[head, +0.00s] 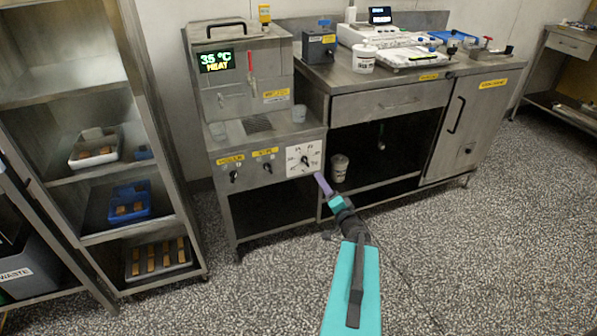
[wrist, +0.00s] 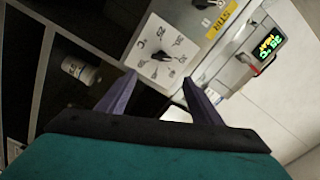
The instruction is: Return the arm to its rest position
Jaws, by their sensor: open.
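My gripper shows in the wrist view (wrist: 158,95) with its two purple fingers spread apart and nothing between them. In the head view my teal arm reaches forward from the bottom, and my gripper (head: 322,184) is in front of the machine's lower right corner, near the white dial plate (head: 305,158). The dial plate with its dark knob also shows in the wrist view (wrist: 150,68), beyond the left finger. I cannot tell whether a finger touches the panel; a gap seems to show.
The steel machine (head: 240,85) has a display reading 35 °C HEAT. A workbench (head: 390,105) with an open lower shelf stands to its right, with a white jar (head: 340,168) inside. A shelf rack (head: 75,180) with trays stands at left. The speckled floor (head: 480,230) is clear.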

